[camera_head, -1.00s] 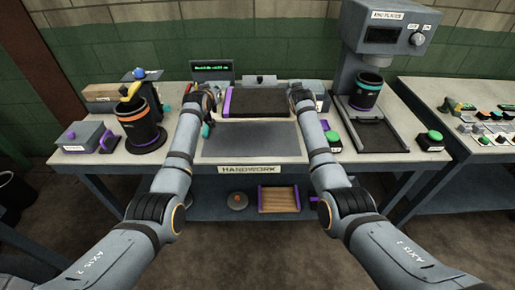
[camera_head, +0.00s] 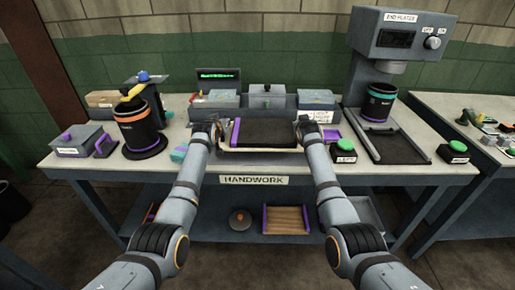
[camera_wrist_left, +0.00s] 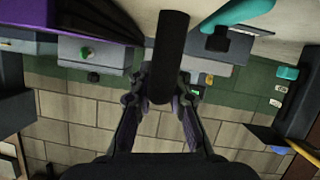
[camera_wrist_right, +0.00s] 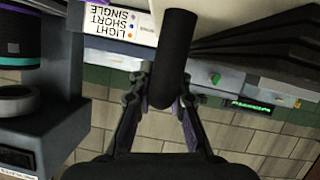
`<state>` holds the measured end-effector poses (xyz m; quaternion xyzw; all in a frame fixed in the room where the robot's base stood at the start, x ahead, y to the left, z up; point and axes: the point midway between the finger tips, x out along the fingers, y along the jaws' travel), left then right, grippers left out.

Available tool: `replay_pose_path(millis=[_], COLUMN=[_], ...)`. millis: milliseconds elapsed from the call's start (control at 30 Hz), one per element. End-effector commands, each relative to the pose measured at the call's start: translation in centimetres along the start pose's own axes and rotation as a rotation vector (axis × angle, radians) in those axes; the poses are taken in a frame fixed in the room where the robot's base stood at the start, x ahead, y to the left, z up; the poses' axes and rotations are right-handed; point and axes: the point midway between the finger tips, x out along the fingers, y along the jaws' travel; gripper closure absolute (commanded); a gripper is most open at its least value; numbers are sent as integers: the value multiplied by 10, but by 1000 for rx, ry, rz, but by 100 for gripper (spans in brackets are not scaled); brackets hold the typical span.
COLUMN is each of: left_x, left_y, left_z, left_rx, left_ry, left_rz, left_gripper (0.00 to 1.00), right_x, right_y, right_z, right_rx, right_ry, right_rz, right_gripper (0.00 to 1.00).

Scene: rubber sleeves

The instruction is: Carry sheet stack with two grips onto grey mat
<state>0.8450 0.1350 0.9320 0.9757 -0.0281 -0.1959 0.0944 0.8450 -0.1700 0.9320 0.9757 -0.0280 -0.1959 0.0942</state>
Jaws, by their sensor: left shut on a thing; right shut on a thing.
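The sheet stack (camera_head: 268,133), dark on top with purple at its edges and a pale front rim, lies level over the grey mat. The mat is almost wholly hidden beneath it; I cannot tell whether the stack touches it. My left gripper (camera_head: 214,128) is shut on a dark round grip at the stack's left end, and that grip (camera_wrist_left: 172,45) fills the middle of the left wrist view. My right gripper (camera_head: 303,125) is shut on the matching grip at the right end, seen in the right wrist view (camera_wrist_right: 177,50).
Several grey boxes (camera_head: 267,97) and a small green display stand behind the stack. A black canister (camera_head: 138,130) is at left; a press (camera_head: 390,60) with a black cup is at right. A green button (camera_head: 345,146) sits near my right gripper. A HANDWORK label marks the front edge.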

Motion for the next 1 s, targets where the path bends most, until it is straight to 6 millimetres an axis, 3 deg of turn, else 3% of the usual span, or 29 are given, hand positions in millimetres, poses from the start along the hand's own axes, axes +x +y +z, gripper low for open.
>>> replay_pose_path(millis=[267,833,867,1000], left_x=[3,19,19,18], left_y=[-2,-10,-10,-10], left_z=[5,45,45,43], left_rx=[1,1,1,0], left_ry=[6,6,1,0], left_rz=[0,0,-1,-1], left_gripper=[100,100,81,62], right_x=[3,19,19,18], right_y=[0,-9,-9,-9], right_z=[5,45,45,43], right_rx=[0,0,-1,0], right_ry=[5,5,0,0], right_rz=[2,2,1,1], right_gripper=[100,100,81,62])
